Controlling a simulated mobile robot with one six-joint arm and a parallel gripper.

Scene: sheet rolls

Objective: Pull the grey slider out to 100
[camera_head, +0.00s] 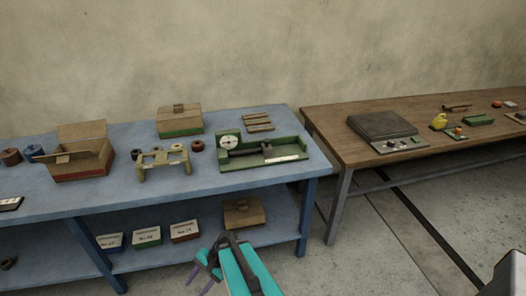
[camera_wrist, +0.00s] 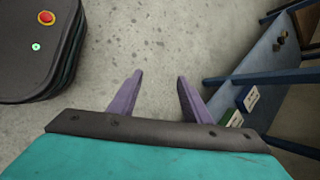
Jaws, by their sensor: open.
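A green bench device (camera_head: 222,165) with a white round dial (camera_head: 229,141) stands at the right end of the blue table. A dark grey bar (camera_head: 246,152), which looks like the slider, lies in it. A pale strip, perhaps the scale (camera_head: 283,158), is on its front right; I cannot read its marks. My gripper (camera_head: 200,281) is low in front of the blue table, well apart from the device. In the wrist view its two purple fingers (camera_wrist: 160,78) are spread and empty, over bare floor. The device is not in the wrist view.
The blue table (camera_head: 205,183) also holds an open cardboard box (camera_head: 84,160), a wooden stand (camera_head: 164,165) and a lidded box (camera_head: 180,121). Labelled boxes (camera_head: 147,237) sit on its lower shelf. A brown table (camera_head: 350,150) with a dark machine (camera_head: 383,127) stands at right.

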